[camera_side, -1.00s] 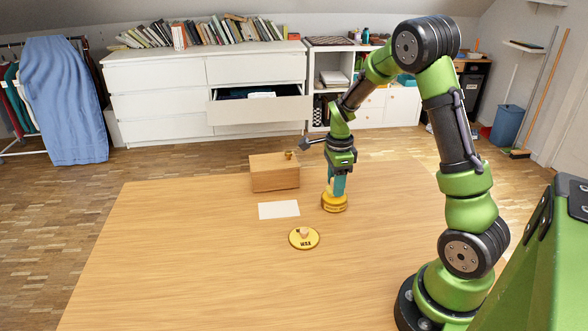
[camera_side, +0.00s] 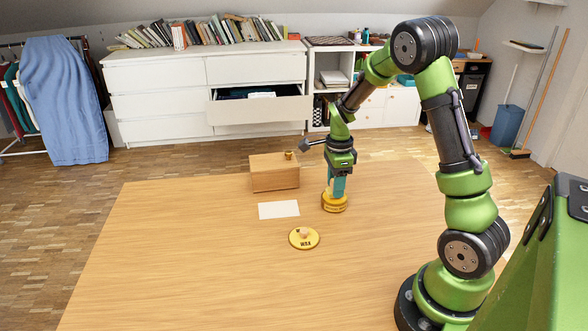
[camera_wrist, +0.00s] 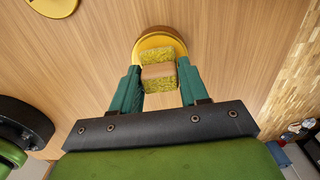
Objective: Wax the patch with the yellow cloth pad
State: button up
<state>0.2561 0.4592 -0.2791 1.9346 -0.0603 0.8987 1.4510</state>
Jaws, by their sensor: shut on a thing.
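My gripper (camera_side: 336,193) points down at the yellow round tin (camera_side: 334,205) on the table. In the wrist view, my gripper (camera_wrist: 160,76) is shut on the yellow cloth pad (camera_wrist: 158,55), which has a tan band across it. The pad is over the tin (camera_wrist: 150,42); I cannot tell if it touches what is inside. The white patch (camera_side: 279,210) lies flat on the table, left of the tin. A yellow lettered lid (camera_side: 304,241) with a small knob lies in front of the patch, apart from the tin.
A wooden box (camera_side: 274,176) with a small brass piece (camera_side: 289,155) stands behind the patch. The front and left of the table (camera_side: 180,260) are clear. A white dresser (camera_side: 155,102) with one open drawer (camera_side: 260,115) stands beyond the table.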

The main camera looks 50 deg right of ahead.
jog(key=shift+f, duration=0.55)
dwell(1.0)
jog(key=shift+r, duration=3.6)
